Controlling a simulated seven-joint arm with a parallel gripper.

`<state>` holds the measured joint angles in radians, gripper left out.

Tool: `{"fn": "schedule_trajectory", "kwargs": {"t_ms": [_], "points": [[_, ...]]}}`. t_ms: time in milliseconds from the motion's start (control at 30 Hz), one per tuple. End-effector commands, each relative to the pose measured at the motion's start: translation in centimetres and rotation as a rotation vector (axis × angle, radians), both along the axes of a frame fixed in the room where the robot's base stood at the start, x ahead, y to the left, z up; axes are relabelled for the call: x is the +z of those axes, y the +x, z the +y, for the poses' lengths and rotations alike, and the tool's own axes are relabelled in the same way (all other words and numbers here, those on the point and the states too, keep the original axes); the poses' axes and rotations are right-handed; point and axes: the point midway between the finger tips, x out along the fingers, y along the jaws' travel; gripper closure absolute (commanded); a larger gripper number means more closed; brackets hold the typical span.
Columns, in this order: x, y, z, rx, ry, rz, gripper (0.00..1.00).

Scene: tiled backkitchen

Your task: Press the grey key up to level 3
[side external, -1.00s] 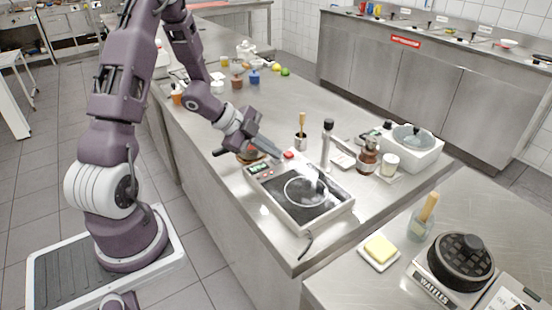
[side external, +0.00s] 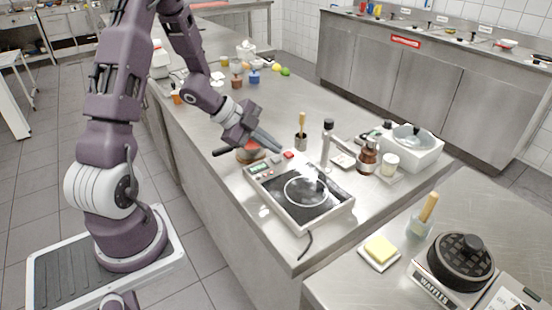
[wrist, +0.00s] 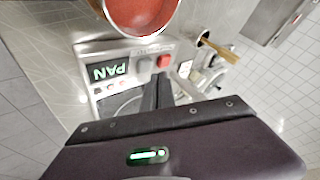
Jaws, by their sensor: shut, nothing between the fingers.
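The hotplate (side external: 318,212) is a pale box with a dark top and a clear round lid or pan on it. Its control panel has a grey key (wrist: 143,66) beside a red key (wrist: 163,62). The red key also shows in the side view (side external: 289,155). A green display (wrist: 109,72) reads "PAN", upside down in the wrist view; a smaller readout below it is too small to read. My gripper (side external: 277,148) is shut and empty, its tips just above the panel near the two keys. In the wrist view the fingers (wrist: 157,80) end close beside the keys, apparently apart from them.
A pot with reddish contents (wrist: 140,12) stands beside the panel. A small pot with a wooden-handled tool (side external: 301,142), a brown bottle (side external: 367,160) and a white jar (side external: 389,165) stand behind the hotplate. A cable hangs at the front.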

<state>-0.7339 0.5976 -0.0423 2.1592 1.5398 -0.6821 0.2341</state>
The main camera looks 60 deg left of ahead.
Motion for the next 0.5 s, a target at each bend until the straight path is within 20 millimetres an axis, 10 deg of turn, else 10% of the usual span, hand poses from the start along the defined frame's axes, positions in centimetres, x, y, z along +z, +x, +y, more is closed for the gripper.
{"fn": "schedule_trajectory", "kwargs": {"t_ms": [500], "points": [[4.7, 0.1, 0.0, -0.002, 0.002, -0.003, 1.00]]}}
